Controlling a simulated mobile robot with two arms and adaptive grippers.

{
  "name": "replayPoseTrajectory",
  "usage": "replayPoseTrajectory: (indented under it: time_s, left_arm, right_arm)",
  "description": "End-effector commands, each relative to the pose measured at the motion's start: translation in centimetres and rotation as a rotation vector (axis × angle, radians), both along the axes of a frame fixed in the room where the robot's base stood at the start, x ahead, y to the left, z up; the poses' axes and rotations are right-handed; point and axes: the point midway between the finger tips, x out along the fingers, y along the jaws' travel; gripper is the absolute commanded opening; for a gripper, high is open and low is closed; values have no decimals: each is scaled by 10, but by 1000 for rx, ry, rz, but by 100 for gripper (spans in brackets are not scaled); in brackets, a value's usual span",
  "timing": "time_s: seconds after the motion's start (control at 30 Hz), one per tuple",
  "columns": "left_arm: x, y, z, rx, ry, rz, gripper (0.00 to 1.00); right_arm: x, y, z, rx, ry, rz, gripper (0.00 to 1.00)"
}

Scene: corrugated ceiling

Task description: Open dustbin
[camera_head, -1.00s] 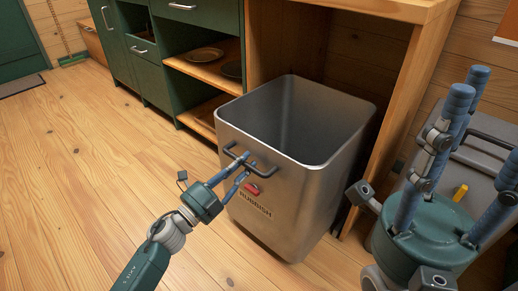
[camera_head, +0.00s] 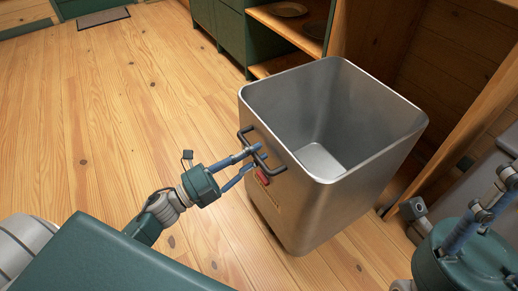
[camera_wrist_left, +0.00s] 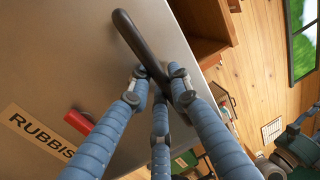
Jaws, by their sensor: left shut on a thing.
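The dustbin (camera_head: 325,215) is a square, open-topped metal bin with an empty-looking inside. It stands on the floor, pulled out in front of a wooden cabinet opening. Its dark bar handle (camera_head: 269,170) is on the side facing my left arm, and it also shows in the left wrist view (camera_wrist_left: 140,42). My left gripper (camera_head: 254,154) is shut on this handle, with its blue fingers around the bar. A red tab (camera_wrist_left: 79,122) and a RUBBISH label (camera_wrist_left: 38,130) sit below the handle. My right gripper (camera_head: 497,195) is at the lower right, partly cut off by the picture edge.
The wooden cabinet side (camera_head: 470,125) stands right of the bin. Green cabinets (camera_head: 222,30) with wooden shelves and plates stand behind. A dark mat (camera_head: 103,17) lies at the far left. The floor (camera_head: 90,130) to the left is clear.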

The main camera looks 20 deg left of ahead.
Motion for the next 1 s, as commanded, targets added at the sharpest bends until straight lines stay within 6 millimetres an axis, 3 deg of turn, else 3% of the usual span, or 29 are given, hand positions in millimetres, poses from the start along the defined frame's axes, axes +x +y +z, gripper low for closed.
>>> replayPoseTrajectory:
  time_s: [0.23, 0.27, 0.33, 0.73, 1.0]
  left_arm:
    - [0, 1, 1, -1, -2, 1, 0]
    - [0, 1, 1, -1, -2, 1, 23]
    - [1, 1, 1, -1, -2, 1, 35]
    - [-6, 5, -2, 1, 2, 3, 35]
    - [-48, 35, -13, 1, 6, 4, 35]
  right_arm:
    - [0, 0, 0, 0, 1, 0, 40]
    - [0, 0, 0, 0, 1, 0, 40]
    - [0, 0, 0, 0, 1, 0, 40]
    - [1, 0, 0, -1, 0, -1, 40]
    - [1, 0, 0, 0, 0, 0, 40]
